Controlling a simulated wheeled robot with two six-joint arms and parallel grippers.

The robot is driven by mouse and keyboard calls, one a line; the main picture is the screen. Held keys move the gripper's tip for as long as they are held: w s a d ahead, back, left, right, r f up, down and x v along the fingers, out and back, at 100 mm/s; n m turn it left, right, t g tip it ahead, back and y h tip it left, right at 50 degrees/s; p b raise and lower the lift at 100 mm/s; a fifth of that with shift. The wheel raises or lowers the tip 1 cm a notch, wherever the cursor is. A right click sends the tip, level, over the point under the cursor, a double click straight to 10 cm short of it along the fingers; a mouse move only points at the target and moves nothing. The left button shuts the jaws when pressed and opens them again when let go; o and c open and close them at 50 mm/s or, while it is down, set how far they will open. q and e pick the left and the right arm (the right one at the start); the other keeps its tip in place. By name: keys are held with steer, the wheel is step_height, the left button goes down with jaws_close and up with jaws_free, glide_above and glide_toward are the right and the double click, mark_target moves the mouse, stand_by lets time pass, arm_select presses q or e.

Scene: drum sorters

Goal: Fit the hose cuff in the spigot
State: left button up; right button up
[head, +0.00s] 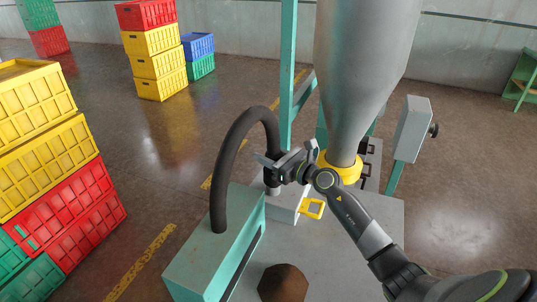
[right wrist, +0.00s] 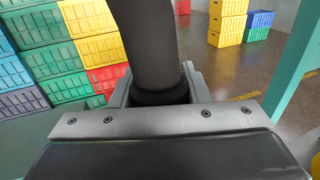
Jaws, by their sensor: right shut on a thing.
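The black hose (head: 228,155) rises from the teal cabinet, arches over and comes down at my right gripper (head: 274,168). My right gripper is shut on the dark hose cuff at the hose's end. In the right wrist view the hose (right wrist: 148,45) runs down to the cuff (right wrist: 160,97), which sits between the two fingers of the gripper (right wrist: 160,90). A short pale grey spigot (head: 273,190) shows directly below the gripper, on the white box. I cannot tell whether cuff and spigot touch. My left gripper is not in view.
A grey hopper (head: 362,80) with a yellow ring (head: 345,170) stands close right of the gripper. A yellow handle (head: 313,208) sticks out from the white box (head: 286,212). The teal cabinet (head: 195,255) and a teal post (head: 288,70) are near. Stacked crates (head: 45,150) stand left.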

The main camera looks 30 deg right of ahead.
steer(key=shift+f+b, duration=2.1)
steer(key=shift+f, duration=0.25)
steer(key=o, duration=1.1)
steer(key=shift+o, duration=0.2)
steer(key=b+v, duration=0.6)
steer(key=v, duration=1.1)
steer(key=shift+s, duration=0.2)
steer(key=shift+r, duration=0.1)
steer(key=shift+d, duration=0.1)
